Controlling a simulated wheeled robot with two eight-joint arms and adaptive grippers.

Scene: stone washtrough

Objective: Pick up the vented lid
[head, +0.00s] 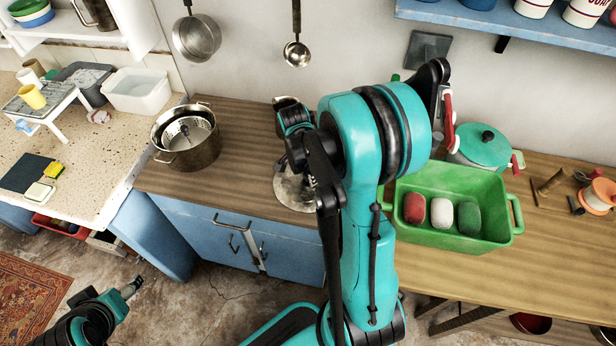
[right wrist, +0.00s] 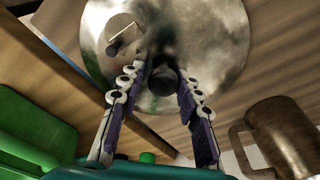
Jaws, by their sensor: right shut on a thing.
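The vented lid is a round, worn metal disc, seen large at the top of the right wrist view (right wrist: 215,40), with a dark knob at its middle. In the head view the lid (head: 290,190) shows only partly behind my right arm, near the counter's front edge. My right gripper (right wrist: 163,78) is shut on the lid's knob, with one finger on each side. I cannot tell whether the lid touches the counter. My left gripper (head: 131,287) is low at the left, over the floor and away from the lid; its jaw state is unclear.
A metal pot (head: 190,150) with an insert stands left of the lid on the wooden counter. A green tub (head: 455,238) with red, white and green items stands to the right. A metal mug (right wrist: 275,132) is close to the right gripper. Counter between pot and lid is clear.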

